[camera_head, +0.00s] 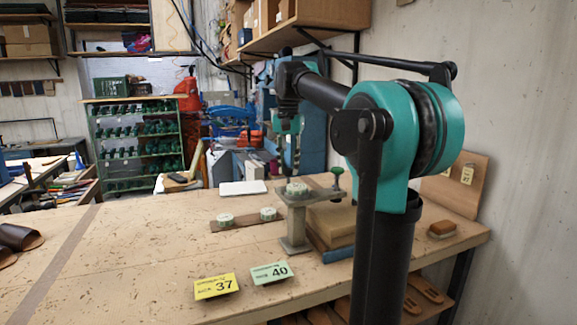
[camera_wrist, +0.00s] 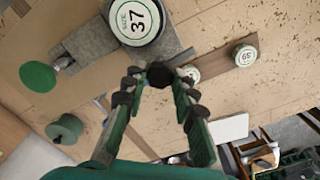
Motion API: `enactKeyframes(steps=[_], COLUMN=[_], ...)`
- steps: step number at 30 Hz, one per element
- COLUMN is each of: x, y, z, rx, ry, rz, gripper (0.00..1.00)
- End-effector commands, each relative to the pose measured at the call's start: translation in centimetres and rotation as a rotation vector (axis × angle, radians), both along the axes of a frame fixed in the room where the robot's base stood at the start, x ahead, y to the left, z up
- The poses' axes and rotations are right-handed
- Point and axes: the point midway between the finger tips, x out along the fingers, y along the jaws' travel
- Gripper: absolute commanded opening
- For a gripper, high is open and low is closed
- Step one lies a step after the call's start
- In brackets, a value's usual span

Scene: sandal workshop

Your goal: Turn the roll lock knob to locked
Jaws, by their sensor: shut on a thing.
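A small black knob (camera_wrist: 158,75) sits at the near side of the grey stand, just below a round disc marked SIZE 37 (camera_wrist: 137,18) in the wrist view. My gripper (camera_wrist: 158,82) has its two fingertips closed in on either side of this knob. In the head view my gripper (camera_head: 290,172) reaches down to the top of the grey metal stand (camera_head: 294,225), where the disc (camera_head: 297,189) lies. The knob is hidden or too small to make out there. I cannot read a locked mark.
A green-topped knob (camera_head: 337,172) stands at the stand's right; its green top (camera_wrist: 38,77) shows in the wrist view. A wooden strip (camera_head: 245,219) carries two discs. A yellow 37 card (camera_head: 216,286) and green 40 card (camera_head: 271,272) lie in front.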

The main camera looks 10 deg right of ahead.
Motion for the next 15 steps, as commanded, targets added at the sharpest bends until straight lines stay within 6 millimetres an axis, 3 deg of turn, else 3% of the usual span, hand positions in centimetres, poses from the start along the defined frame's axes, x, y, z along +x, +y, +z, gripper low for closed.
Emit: enactKeyframes(steps=[15], x=[0.02], y=[0.0], z=[0.03], rx=[0.0], ry=[-0.001], rz=[0.449], gripper=[0.0])
